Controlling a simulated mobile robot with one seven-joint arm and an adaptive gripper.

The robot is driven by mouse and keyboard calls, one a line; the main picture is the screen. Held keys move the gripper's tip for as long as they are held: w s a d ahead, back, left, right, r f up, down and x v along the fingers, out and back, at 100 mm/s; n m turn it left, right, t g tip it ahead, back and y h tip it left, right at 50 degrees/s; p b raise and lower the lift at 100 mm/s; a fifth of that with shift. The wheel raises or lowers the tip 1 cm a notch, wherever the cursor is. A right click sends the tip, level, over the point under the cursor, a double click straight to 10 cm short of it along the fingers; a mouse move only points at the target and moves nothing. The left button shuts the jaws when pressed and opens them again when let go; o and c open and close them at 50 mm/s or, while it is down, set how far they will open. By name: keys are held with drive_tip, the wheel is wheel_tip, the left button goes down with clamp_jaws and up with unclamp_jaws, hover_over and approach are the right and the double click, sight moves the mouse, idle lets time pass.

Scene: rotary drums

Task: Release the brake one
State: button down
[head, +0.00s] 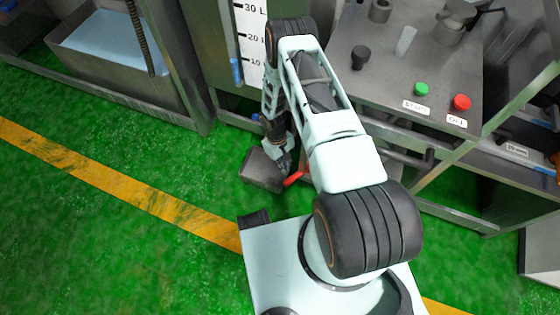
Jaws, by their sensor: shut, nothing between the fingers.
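A small red bar or lever (295,179) shows low down, in front of the machine's base, partly hidden by my arm. I cannot tell for sure whether it is the brake. My gripper (284,163) points down just above and left of it, beside a dark grey box-like block (262,170). The gripper is shut, with nothing seen in it. Whether its tips touch the red bar or the block cannot be told from this view.
Above stands a grey panel with a green button (422,89), a red button (462,102) and a black knob (360,56). A level scale (252,60) stands behind my arm. A steel tank (110,50) is at upper left. Green floor with a yellow line (120,186) is open at left.

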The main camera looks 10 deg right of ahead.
drive_tip(key=shift+s+d, duration=0.3)
drive_tip(key=shift+s, duration=0.35)
